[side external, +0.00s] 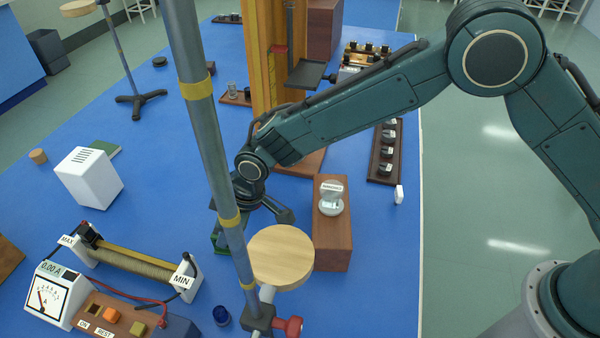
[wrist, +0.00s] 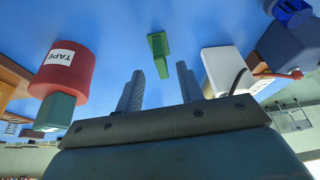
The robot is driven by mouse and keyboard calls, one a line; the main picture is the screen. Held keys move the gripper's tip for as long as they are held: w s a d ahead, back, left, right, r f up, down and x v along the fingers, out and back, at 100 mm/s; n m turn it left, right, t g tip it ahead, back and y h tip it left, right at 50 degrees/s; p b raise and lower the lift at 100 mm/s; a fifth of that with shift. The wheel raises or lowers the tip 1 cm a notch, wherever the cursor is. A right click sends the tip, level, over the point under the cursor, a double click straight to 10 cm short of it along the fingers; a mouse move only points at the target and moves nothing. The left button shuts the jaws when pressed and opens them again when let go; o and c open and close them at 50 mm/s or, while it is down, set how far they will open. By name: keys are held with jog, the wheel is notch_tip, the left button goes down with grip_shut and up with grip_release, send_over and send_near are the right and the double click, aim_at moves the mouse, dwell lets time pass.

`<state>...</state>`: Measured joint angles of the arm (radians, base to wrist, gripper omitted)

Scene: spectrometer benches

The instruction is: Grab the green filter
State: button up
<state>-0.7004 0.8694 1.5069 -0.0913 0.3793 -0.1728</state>
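The green filter (wrist: 158,47) is a small green piece on the blue table in the wrist view, beyond my fingertips and roughly in line with the gap between them. In the side view, a green piece (side external: 217,241) that looks like it shows low beside the grey pole, partly hidden. My gripper (wrist: 160,82) has its fingers spread with nothing between them. In the side view my gripper (side external: 255,208) is above the table just behind the pole, partly hidden by it. The filter is apart from the fingers in the wrist view.
A grey pole with a round wooden disc (side external: 281,257) stands in front. A brown block (side external: 332,240) is to the right. A red TAPE cylinder (wrist: 66,68) and a white box (wrist: 222,68) flank the filter. A rheostat (side external: 135,265) lies left.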

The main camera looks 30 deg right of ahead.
aim_at(214, 237)
jog(key=shift+x, duration=2.5)
jog(key=shift+s, duration=0.1)
grip_shut()
